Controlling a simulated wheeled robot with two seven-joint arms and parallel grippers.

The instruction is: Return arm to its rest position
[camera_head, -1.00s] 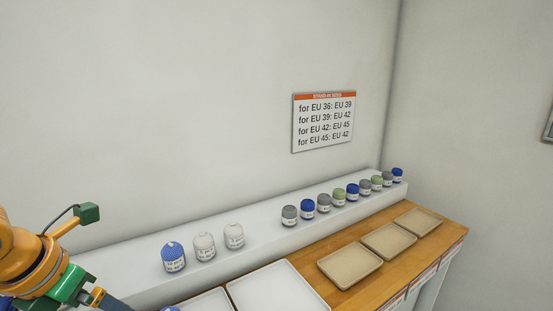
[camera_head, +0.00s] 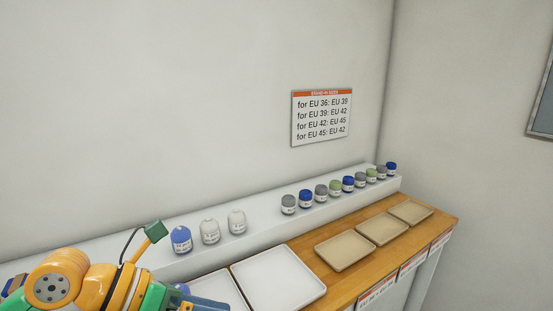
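My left arm (camera_head: 90,285), in orange, green and grey, comes in at the lower left of the head view. It passes in front of the shelf's near end. Its gripper is not clearly visible; the arm runs out of the bottom edge near the white trays. My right arm and gripper are out of view. A blue item (camera_head: 183,288) shows partly beside the arm, at the left white tray; most of it is hidden.
A white shelf (camera_head: 262,228) along the wall carries a blue and two white labelled rolls (camera_head: 210,232), then several grey, blue and green ones (camera_head: 335,188). White trays (camera_head: 278,278) and beige trays (camera_head: 345,250) lie on the wooden counter (camera_head: 375,267). A size sign (camera_head: 322,118) hangs above.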

